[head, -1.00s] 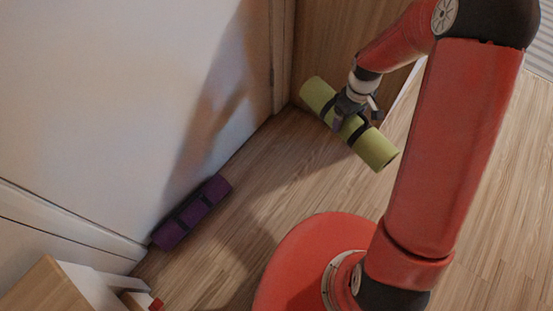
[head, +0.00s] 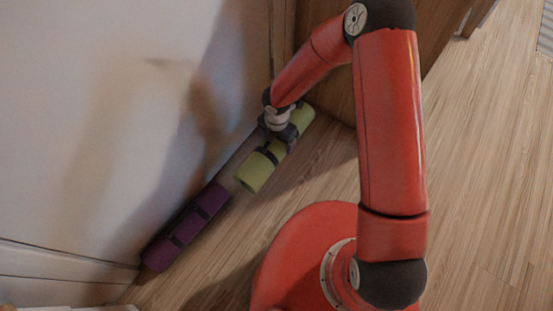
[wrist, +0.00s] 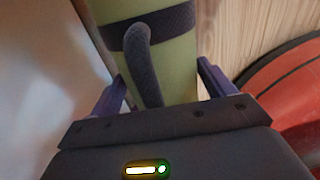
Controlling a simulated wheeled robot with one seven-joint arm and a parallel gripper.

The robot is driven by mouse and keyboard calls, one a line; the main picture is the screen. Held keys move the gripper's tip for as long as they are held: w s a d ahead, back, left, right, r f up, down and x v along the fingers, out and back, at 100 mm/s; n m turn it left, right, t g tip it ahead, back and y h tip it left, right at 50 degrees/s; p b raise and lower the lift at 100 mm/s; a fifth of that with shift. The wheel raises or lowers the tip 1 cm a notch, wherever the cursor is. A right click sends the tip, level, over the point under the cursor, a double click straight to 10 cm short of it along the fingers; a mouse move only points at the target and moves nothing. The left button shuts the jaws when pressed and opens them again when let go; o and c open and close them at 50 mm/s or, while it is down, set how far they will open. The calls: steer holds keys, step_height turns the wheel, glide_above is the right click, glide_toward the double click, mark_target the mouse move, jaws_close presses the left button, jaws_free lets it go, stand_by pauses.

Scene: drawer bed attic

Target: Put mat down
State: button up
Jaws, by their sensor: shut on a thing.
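The rolled green mat (head: 257,171) has dark straps and is near the wall in the head view, with its near end close to the purple roll. My gripper (head: 277,138) is shut on the mat around its middle, and my wrist hides part of it. In the wrist view the green mat (wrist: 165,62) lies between the two purple fingers (wrist: 165,90), with a dark strap and a loop across it. I cannot tell whether the mat touches the floor.
A purple rolled mat (head: 186,227) lies on the floor along the white wall (head: 80,120). A wooden panel (head: 335,85) stands behind the green mat. Wooden floor (head: 480,180) is clear at the right. My red base is close by.

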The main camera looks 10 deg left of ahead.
step_height(320, 180, down, 13)
steer(key=b, duration=0.2)
steer(key=shift+r+b, duration=0.2)
steer(key=shift+b, duration=0.15)
steer(key=shift+f, duration=0.2)
steer(key=o, duration=1.1)
steer(key=shift+o, duration=0.2)
steer(key=shift+r, duration=0.15)
step_height(320, 180, up, 12)
steer(key=p, duration=0.3)
